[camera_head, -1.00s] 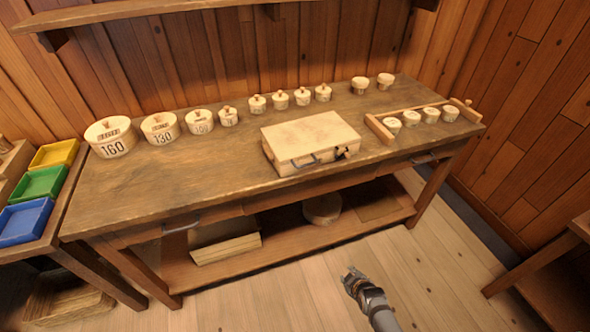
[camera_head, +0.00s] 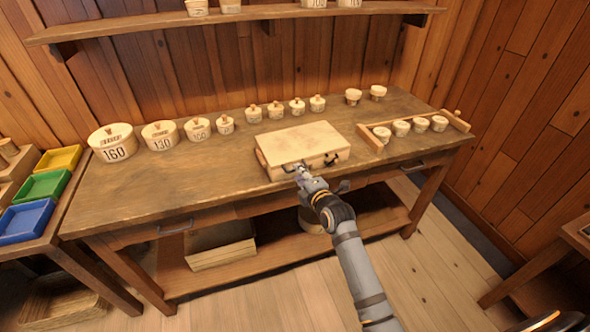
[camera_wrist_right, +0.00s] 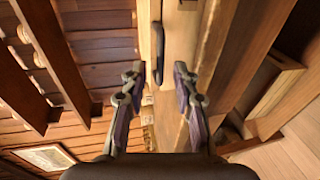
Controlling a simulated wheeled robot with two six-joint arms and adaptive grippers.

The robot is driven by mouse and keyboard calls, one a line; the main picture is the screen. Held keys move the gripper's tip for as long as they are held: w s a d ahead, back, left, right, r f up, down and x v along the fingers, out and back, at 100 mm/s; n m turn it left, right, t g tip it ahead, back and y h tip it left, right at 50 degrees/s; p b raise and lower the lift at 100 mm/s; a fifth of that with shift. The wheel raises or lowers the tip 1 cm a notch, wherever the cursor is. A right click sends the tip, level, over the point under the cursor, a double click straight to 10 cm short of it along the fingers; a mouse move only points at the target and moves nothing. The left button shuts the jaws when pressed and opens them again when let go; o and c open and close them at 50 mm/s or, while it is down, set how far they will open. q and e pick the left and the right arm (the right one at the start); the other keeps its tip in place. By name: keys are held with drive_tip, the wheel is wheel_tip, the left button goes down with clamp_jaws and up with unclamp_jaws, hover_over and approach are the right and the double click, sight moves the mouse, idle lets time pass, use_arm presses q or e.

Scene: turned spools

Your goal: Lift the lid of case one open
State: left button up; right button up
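The closed wooden case (camera_head: 303,139), which I take to be case one, lies on the workbench with its pale lid down. A dark handle and a latch (camera_head: 334,160) are on its front face. My right gripper (camera_head: 299,172) is at the front of the case, by the handle. In the right wrist view the right gripper (camera_wrist_right: 158,78) has its two fingers apart, with nothing between them. The dark handle (camera_wrist_right: 158,40) shows just beyond the fingertips. I cannot tell whether a finger touches the case.
Lidded round boxes, the largest marked 160 (camera_head: 114,143), stand along the back of the workbench (camera_head: 210,185). A wooden rack (camera_head: 376,141) with small pots is right of the case. A shelf (camera_head: 230,16) hangs above. Coloured trays (camera_head: 45,187) are at left.

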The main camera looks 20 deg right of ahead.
drive_tip(key=shift+x, duration=1.95)
drive_tip(key=shift+c, duration=0.5)
clamp_jaws()
